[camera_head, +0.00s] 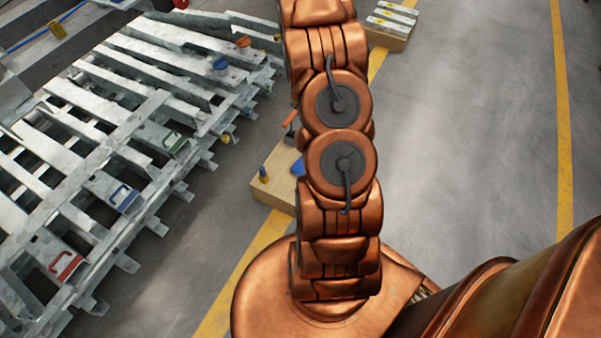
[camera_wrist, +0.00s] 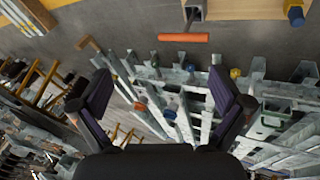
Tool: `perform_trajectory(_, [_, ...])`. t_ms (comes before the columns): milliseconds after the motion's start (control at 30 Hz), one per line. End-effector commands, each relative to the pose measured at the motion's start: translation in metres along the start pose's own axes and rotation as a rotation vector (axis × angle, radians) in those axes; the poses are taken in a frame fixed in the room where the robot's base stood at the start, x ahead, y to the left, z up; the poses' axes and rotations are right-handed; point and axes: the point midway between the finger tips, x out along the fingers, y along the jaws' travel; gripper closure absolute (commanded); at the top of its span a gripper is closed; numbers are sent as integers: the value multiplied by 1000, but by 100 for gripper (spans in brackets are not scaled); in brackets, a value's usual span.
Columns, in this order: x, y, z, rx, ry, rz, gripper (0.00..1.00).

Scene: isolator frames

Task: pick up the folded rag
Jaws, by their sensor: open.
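I cannot make out a folded rag for sure in either view. A small blue piece (camera_head: 298,168) lies on a wooden box in the head view, partly hidden behind my arm; I cannot tell whether it is cloth. My gripper (camera_wrist: 160,86) shows in the wrist view with its two dark fingers spread wide and nothing between them. It points toward the metal frames, which lie beyond the fingers. My gripper is not visible in the head view.
Galvanised frames (camera_head: 112,124) with coloured handles fill the left. The wooden box (camera_head: 272,192) stands beside my arm, with a blue-and-yellow item (camera_head: 263,174) on it. An orange handle (camera_wrist: 184,37) shows near the box. Another box (camera_head: 389,38) stands far back. Floor at right is clear.

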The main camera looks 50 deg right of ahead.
Motion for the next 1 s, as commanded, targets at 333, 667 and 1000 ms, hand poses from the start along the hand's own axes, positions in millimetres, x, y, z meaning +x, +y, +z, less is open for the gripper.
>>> perform_trajectory(333, [154,-81,68,-25,83,-243,0])
perform_trajectory(667, [212,-143,110,-21,134,-418,0])
perform_trajectory(1000, [235,-158,110,-23,142,-436,0])
